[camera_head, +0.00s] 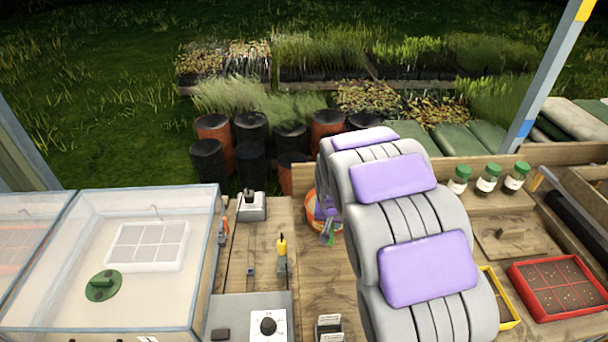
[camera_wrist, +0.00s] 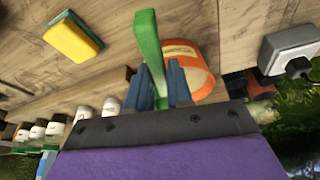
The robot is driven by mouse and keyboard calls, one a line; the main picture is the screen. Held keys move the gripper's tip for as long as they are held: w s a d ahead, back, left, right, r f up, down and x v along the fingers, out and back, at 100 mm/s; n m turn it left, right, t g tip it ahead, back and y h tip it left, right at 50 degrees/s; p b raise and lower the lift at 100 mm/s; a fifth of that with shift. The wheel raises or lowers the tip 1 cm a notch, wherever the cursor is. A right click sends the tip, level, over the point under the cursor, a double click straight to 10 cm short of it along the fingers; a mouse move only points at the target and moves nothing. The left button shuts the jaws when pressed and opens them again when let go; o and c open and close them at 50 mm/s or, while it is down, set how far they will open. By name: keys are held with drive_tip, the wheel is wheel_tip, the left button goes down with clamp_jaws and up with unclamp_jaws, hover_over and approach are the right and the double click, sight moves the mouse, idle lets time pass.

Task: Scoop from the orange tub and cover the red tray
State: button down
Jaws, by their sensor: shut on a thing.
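The orange tub (camera_head: 309,206) stands on the bench, partly hidden behind my arm in the head view. It also shows in the wrist view (camera_wrist: 205,80), just beyond my fingers, and its inside is not visible there. My gripper (camera_wrist: 161,86) is shut on a green handle (camera_wrist: 148,45) that stands up between the two blue-grey fingers. The far end of this tool is hidden. In the head view my gripper (camera_head: 327,229) is beside or over the tub's near side; contact is unclear. The red tray (camera_head: 575,313) lies at the right, with dark soil and small specks in its cells.
A yellow tray (camera_head: 512,322) sits left of the red one, partly behind my arm. Several green-lidded jars (camera_head: 488,180) stand at the back. A clear-covered box (camera_head: 190,275) fills the left. A yellow-green sponge (camera_wrist: 72,37) and grey switch box (camera_wrist: 292,45) lie near the tub.

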drive_tip(key=w+a+r+m+g+y+p, duration=0.1)
drive_tip(key=w+a+m+p, duration=0.1)
drive_tip(key=w+m+p, duration=0.1)
drive_tip(key=w+a+r+m+g+y+p, duration=0.1)
drive_tip(key=w+m+p, duration=0.3)
drive_tip(key=w, duration=0.1)
drive_tip(key=w+a+m+g+p, duration=0.2)
drive_tip(key=w+m+p, duration=0.1)
drive_tip(key=m+p, duration=0.1)
drive_tip(key=shift+w+a+r+y, duration=0.3)
drive_tip(key=shift+w+r+y, duration=0.1)
wheel_tip(320, 180, down, 6)
drive_tip(key=d+g+y+b, duration=0.1)
drive_tip(key=y+b, duration=0.1)
drive_tip(key=y, duration=0.1)
drive_tip(key=shift+w+d, duration=0.25)
idle(0.4)
drive_tip(key=shift+r, duration=0.15)
idle(0.8)
drive_tip(key=shift+r+h+p, duration=0.55)
drive_tip(key=shift+h+p, duration=0.15)
drive_tip(key=shift+p, duration=0.55)
drive_tip(key=shift+r+h+p, duration=0.15)
drive_tip(key=shift+h+p, duration=0.15)
drive_tip(key=shift+p, duration=0.05)
